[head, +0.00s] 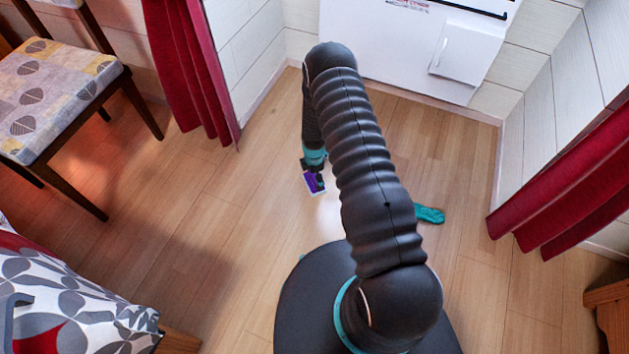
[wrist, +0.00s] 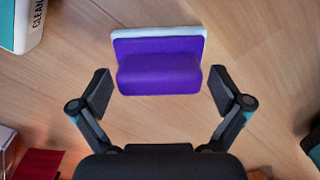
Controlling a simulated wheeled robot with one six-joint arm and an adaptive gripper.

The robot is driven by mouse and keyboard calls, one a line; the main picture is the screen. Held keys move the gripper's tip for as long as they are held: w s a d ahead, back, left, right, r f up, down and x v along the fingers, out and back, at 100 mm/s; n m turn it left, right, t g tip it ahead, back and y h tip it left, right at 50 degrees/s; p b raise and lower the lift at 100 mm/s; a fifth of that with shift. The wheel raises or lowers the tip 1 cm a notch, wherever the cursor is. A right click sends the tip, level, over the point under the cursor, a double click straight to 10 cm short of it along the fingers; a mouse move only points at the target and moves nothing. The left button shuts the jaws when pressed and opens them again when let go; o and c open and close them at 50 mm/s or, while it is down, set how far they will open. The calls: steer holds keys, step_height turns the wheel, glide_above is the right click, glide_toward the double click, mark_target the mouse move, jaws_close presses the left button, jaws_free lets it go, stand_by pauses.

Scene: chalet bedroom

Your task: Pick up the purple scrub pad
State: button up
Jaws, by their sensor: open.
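The purple scrub pad (wrist: 160,70) lies on the wooden floor, with a white layer along its far edge in the wrist view. In the head view the pad (head: 314,183) shows just below my gripper, left of my arm. My gripper (wrist: 162,92) is open, with one finger on each side of the pad's near part. A gap shows between each finger and the pad. In the head view my gripper (head: 315,170) partly hides the pad, and I cannot tell its exact height above the floor.
A teal cloth-like item (head: 430,214) lies on the floor right of my arm. A patterned chair (head: 60,95) stands at left and a bed (head: 75,300) at lower left. Red curtains hang on both sides. A white and teal box (wrist: 22,24) marked "CLEAN" shows in the wrist view.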

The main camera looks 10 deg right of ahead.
steer(key=c, duration=1.1)
steer(key=shift+r, duration=0.45)
steer(key=r, duration=0.3)
steer(key=shift+s+d+r, duration=0.15)
steer(key=shift+d+r, duration=0.2)
steer(key=s+d+r, duration=0.2)
steer(key=d, duration=0.1)
steer(key=s+d+r, duration=0.1)
steer(key=d+r, duration=0.1)
steer(key=d, duration=0.1)
steer(key=s+d+r, duration=0.2)
steer(key=d, duration=0.1)
steer(key=shift+s+d+r, duration=0.2)
steer(key=shift+s, duration=0.15)
